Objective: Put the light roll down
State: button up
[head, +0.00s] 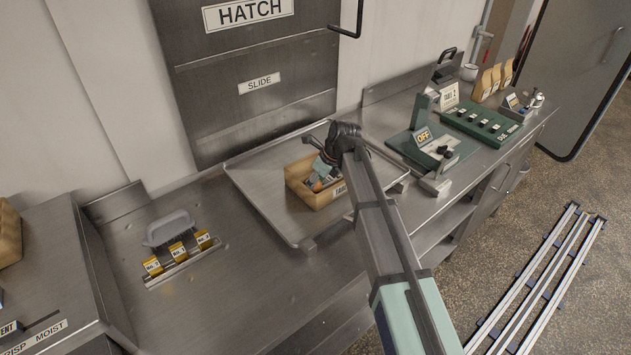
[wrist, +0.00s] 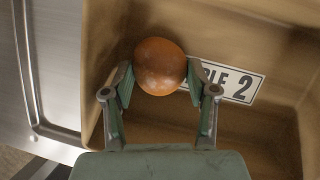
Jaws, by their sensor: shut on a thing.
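A round brown roll (wrist: 159,66) sits between the two fingers of my gripper (wrist: 159,76) in the wrist view, and the gripper is shut on it. The tan crate (wrist: 105,28) surrounds the roll and fingers in that view; a label ending in 2 shows beside the roll. Whether the roll touches the crate floor, I cannot tell. In the head view my gripper (head: 319,181) reaches down into the tan crate (head: 296,188), and the roll is hidden.
The crate stands on a metal tray (head: 262,196) below the hatch (head: 250,80). A grey dish (head: 168,229) and yellow numbered tags (head: 177,251) lie left. The left counter is mostly clear.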

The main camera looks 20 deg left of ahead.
jog(key=o, duration=0.7)
jog(key=shift+o, duration=0.2)
jog(key=b+v, duration=0.3)
jog(key=v, duration=0.9)
jog(key=shift+r, duration=0.1)
